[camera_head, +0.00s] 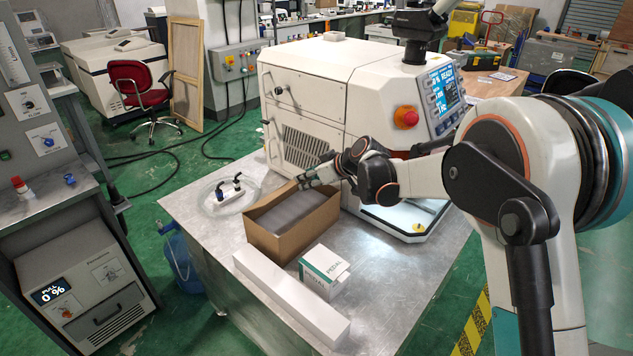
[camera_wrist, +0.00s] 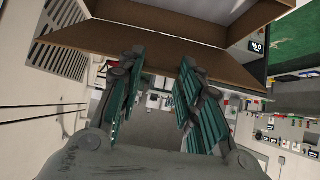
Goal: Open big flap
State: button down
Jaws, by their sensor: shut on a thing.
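An open cardboard box (camera_head: 268,248) stands on the metal table, with a grey inside. A long brown cardboard flap (camera_wrist: 160,57) spans the wrist view, along one edge of the box. The gripper is shut on the flap; the exact contact at the fingertips is hard to make out.
The white machine (camera_head: 310,105) with a vent grille stands close behind the box. A long white carton (camera_head: 290,298) and a small white-green box (camera_head: 323,270) lie in front. The table's right front is bare.

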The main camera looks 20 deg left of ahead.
jog(key=w+a+r+g+h+p, duration=0.1)
jog(key=w+a+r+h+p, duration=0.2)
jog(key=a, duration=0.5)
jog(key=shift+r+g+h+p, duration=0.3)
jog(key=shift+r+h+p, duration=0.3)
jog(key=shift+r+p, duration=0.75)
jog(key=shift+w+r, duration=0.1)
jog(key=c, duration=1.1)
grip_release()
jog(key=v, duration=1.2)
jog(key=shift+d, duration=0.1)
